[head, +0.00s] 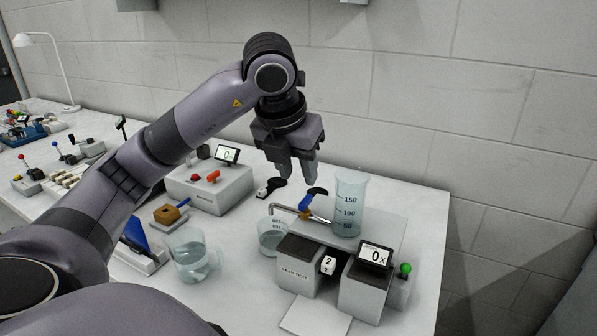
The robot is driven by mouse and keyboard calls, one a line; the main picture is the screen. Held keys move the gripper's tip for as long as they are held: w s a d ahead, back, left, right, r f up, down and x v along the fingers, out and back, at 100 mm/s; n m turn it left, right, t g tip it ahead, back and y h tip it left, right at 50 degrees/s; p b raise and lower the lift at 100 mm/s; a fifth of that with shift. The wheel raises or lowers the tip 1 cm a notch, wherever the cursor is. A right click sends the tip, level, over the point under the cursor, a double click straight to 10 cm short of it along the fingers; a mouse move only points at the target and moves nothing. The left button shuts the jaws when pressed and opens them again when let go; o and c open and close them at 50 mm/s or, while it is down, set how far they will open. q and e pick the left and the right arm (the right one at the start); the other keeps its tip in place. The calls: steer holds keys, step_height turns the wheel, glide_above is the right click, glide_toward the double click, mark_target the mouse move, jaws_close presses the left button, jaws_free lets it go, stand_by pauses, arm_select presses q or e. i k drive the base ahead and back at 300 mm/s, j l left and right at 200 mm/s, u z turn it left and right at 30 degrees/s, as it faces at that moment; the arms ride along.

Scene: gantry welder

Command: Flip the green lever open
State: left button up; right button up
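The green lever shows as a round green knob (405,268) on a short stem, at the right side of the leak test unit (362,297). The stem stands roughly upright. My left gripper (297,180) points down above the back of the bench, left of the beaker. Its two fingers are apart with nothing between them. It is well up and to the left of the green knob, not touching it. My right gripper is not in view.
A tall beaker (349,205) and a tap with a blue handle (313,198) stand between gripper and knob. A black-handled lever (270,187) lies just below the gripper. A grey box with a red knob (213,176) is left. The bench's right edge (441,240) is near.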

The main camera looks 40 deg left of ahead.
mark_target(405, 267)
steer(key=k, duration=1)
